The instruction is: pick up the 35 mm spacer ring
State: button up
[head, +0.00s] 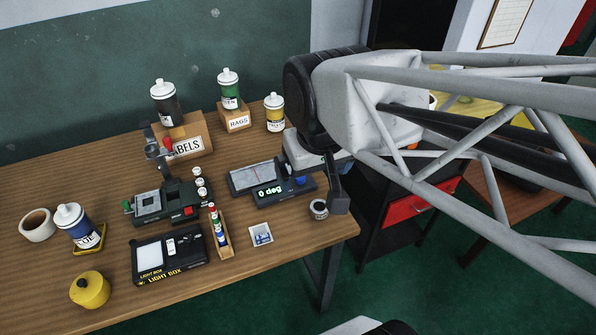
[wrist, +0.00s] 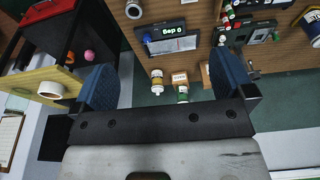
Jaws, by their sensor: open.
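A small grey ring-shaped piece (head: 318,209), which looks like the spacer ring, stands on the wooden bench near its right front corner. It also shows at the top edge of the wrist view (wrist: 134,9), partly cut off. No size marking is readable on it. My gripper (head: 334,187) is above the bench's right end, close to the ring in the head view. In the wrist view my gripper (wrist: 166,82) has its two blue-padded fingers wide apart with nothing between them. The ring lies outside the space between the fingers.
A device with a lit display (head: 270,190) stands left of the ring. A small white card or tray (head: 261,234) and a marker rack (head: 221,233) are nearby. Bottles and boxes (head: 186,147) stand at the back. A red-drawer cabinet (head: 405,207) is beyond the bench's right edge.

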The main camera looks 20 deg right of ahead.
jog(key=shift+c, duration=0.5)
jog(key=shift+c, duration=0.5)
jog(key=shift+f, duration=0.1)
jog(key=n+g+h, duration=0.1)
jog(key=n+h, duration=1.2)
jog(key=n, duration=0.6)
send_near(317, 215)
jog(key=d, duration=0.1)
jog(key=w+d, duration=0.1)
jog(key=d+r, duration=0.1)
jog(key=d, duration=0.1)
jog(key=shift+w, duration=0.35)
jog(key=shift+w+a+f+n, duration=0.1)
jog(key=shift+w+f+n, duration=0.1)
jog(key=shift+f+n, duration=0.35)
jog(key=shift+f+m, duration=0.1)
jog(key=shift+m, duration=0.15)
jog(key=shift+x, duration=1.3)
